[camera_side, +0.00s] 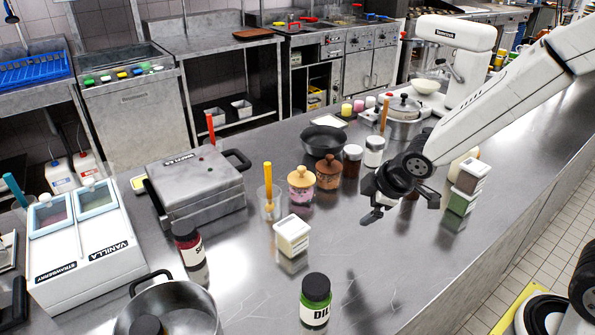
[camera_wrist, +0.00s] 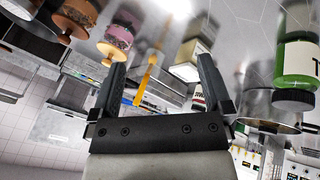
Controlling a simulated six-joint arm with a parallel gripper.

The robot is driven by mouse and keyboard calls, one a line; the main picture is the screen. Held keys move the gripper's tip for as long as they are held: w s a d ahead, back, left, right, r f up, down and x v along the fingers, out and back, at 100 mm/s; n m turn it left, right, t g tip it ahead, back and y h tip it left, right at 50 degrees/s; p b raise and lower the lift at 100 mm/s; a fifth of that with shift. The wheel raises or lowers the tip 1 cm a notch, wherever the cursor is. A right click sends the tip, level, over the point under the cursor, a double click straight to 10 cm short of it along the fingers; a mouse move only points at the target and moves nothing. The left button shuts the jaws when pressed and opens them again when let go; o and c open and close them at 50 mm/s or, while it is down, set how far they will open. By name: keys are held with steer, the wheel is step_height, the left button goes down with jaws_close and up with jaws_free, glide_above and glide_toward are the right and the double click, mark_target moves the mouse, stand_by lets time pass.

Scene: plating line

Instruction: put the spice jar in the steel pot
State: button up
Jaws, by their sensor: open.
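A green jar (camera_side: 315,303) with a black lid and a partly readable "DILL" label stands upright at the front of the steel counter. The green jar (camera_wrist: 298,60) appears upside down at the upper right in the wrist view. A red jar (camera_side: 188,246) with a black lid stands farther left. The open steel pot (camera_side: 206,302) is at the bottom left, cut by the frame; a round black thing shows at its front. A metal vessel, apparently this pot (camera_wrist: 262,108), shows in the wrist view. My gripper (camera_side: 400,206) is open and empty above the counter, right of and behind the green jar.
A white-lidded tub (camera_side: 292,236) stands behind the green jar. Pink (camera_side: 301,186) and brown (camera_side: 328,173) pots, a yellow-handled tool (camera_side: 268,186) and a grill press (camera_side: 196,182) stand farther back. The counter right of the green jar is clear.

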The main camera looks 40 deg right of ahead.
steer(key=s+d+f+m+g, duration=0.1)
steer(key=s+d+m+g, duration=0.2)
steer(key=s+m, duration=0.7)
steer(key=shift+f, duration=0.15)
